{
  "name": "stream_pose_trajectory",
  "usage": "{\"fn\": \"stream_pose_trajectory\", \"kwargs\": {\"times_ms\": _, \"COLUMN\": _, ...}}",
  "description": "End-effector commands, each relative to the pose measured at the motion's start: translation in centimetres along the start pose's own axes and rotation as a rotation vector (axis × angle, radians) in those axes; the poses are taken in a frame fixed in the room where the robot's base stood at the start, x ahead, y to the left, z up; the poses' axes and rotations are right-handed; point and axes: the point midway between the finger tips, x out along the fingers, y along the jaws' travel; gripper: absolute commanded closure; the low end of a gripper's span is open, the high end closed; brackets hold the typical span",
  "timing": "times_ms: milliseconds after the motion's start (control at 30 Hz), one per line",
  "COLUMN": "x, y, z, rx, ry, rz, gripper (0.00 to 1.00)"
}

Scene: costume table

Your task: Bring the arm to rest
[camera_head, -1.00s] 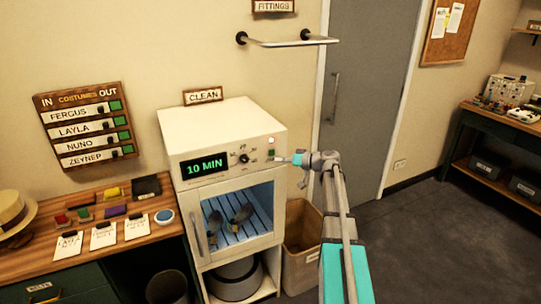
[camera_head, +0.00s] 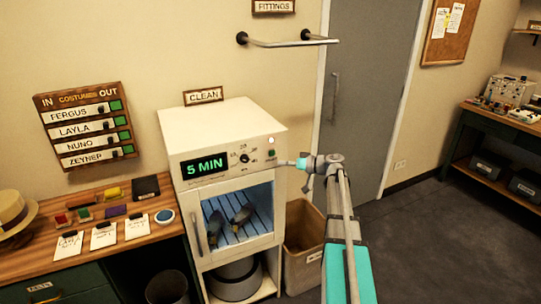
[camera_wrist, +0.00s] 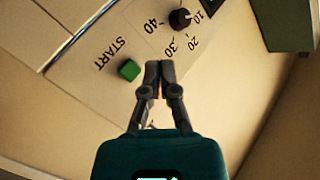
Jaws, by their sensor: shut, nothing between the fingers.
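My gripper (camera_head: 284,163) is shut and empty, just off the right side of the white cabinet's control panel. In the wrist view my gripper (camera_wrist: 159,70) has its fingertips together near the green START button (camera_wrist: 129,70), which sits left of them; I see a small gap or overlap but cannot tell contact. The dial (camera_wrist: 181,19) with minute marks is above the fingertips. The white cabinet (camera_head: 222,118) has a lit display (camera_head: 205,166) reading 5 MIN. Behind its glass door, two dark items (camera_head: 241,214) lie on a lit rack.
A wooden table (camera_head: 60,245) with cards and small coloured blocks is left of the cabinet. A cardboard bin (camera_head: 304,262) stands at its right. A wall rail (camera_head: 290,43) is above. The floor (camera_head: 440,235) to the right is open.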

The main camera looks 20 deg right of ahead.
Motion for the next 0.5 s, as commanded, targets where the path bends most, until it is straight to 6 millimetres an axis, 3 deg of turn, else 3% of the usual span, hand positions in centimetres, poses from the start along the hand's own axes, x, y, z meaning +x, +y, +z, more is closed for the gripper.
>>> {"fn": "stream_pose_trajectory", "kwargs": {"times_ms": 300, "x": 0.2, "y": -0.2, "z": 0.3, "rx": 0.002, "ry": -0.009, "rz": 0.001, "gripper": 1.0}}
{"fn": "stream_pose_trajectory", "kwargs": {"times_ms": 500, "x": 2.1, "y": -1.6, "z": 2.9, "rx": 0.032, "ry": -0.098, "rz": 0.019, "gripper": 1.0}}
